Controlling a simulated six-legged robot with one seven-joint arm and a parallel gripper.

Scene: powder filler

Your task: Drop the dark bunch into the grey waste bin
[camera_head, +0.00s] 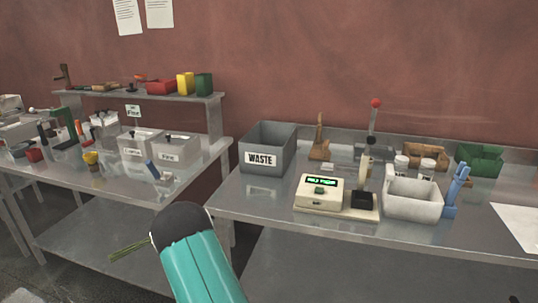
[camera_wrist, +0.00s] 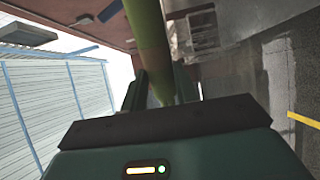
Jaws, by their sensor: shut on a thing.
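The grey waste bin (camera_head: 255,140), labelled WASTE, stands at the left end of the right table in the head view. In the wrist view my gripper (camera_wrist: 161,90) is shut on a long green bunch (camera_wrist: 148,45) with a darker, reddish-brown lower end. A thin olive-green end of the bunch (camera_head: 130,248) sticks out left of my teal arm in the head view, in front of the tables and below the bin's height in the picture. My fingers are hidden behind my arm there. Inside the bin, only the upper inner walls show.
Right of the bin are a cream scale (camera_head: 318,196), a lever device (camera_head: 370,165), a white bin (camera_head: 412,200), a blue tool (camera_head: 456,190) and a green bin (camera_head: 479,158). The left table (camera_head: 115,180) holds several containers and tools. A gap separates the tables.

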